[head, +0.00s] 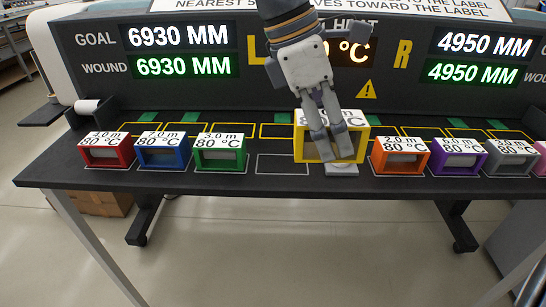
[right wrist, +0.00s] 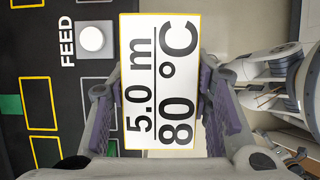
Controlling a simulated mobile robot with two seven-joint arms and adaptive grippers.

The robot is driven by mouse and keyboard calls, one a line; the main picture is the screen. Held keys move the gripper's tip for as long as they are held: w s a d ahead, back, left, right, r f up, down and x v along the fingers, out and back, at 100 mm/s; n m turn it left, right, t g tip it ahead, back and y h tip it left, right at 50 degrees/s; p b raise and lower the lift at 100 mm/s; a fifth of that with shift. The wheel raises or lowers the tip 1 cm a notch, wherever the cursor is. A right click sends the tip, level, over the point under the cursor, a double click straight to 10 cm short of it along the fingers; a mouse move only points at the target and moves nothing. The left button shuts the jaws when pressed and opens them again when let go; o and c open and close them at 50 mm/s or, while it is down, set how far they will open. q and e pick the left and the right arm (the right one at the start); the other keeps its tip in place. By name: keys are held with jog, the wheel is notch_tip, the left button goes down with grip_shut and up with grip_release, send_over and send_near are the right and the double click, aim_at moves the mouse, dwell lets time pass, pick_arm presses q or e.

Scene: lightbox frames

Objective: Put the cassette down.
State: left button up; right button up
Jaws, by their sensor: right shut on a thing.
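My right gripper (head: 327,150) is shut on the yellow cassette (head: 353,148), which has a yellow frame and a white label. In the right wrist view the label on the cassette (right wrist: 160,85) reads 5.0 m, 80 °C, with a finger on each side of it. In the head view the cassette is over the front middle of the black table (head: 255,188), in front of the display. It looks held above the surface, but the gap is hard to judge.
Red (head: 106,152), blue (head: 162,152) and green (head: 220,154) cassettes stand left; orange (head: 400,156), purple (head: 458,158) and grey (head: 511,158) ones right. An outlined spot (head: 283,165) beside the green cassette is empty. Yellow outlines lie behind. A white FEED button (right wrist: 92,39) shows in the wrist view.

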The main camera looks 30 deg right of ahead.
jog(key=w+f+b, duration=0.1)
jog(key=w+f, duration=0.1)
jog(key=w, duration=0.2)
jog(key=w+f+b, duration=0.1)
jog(key=w+f, duration=0.2)
jog(key=w, duration=0.1)
jog(key=w+f+b, duration=0.1)
jog(key=w+f, duration=0.2)
jog(key=w, duration=0.1)
jog(key=shift+w+d+f, duration=0.2)
jog(key=shift+w+f, duration=0.05)
jog(key=shift+w, duration=0.1)
jog(key=f, duration=0.3)
jog(key=shift+w+f, duration=0.25)
jog(key=shift+w, duration=0.1)
pick_arm(q)
jog(key=shift+g, duration=0.8)
jog(key=s+f, duration=0.4)
pick_arm(e)
jog(key=shift+t, duration=0.3)
jog(key=o, duration=1.2)
jog(key=shift+f, duration=0.15)
jog(key=shift+o, duration=0.2)
pick_arm(q)
jog(key=shift+s+f+b, duration=0.35)
jog(key=shift+s+b, duration=0.05)
jog(key=shift+s, duration=0.05)
pick_arm(e)
jog(key=v, duration=1.2)
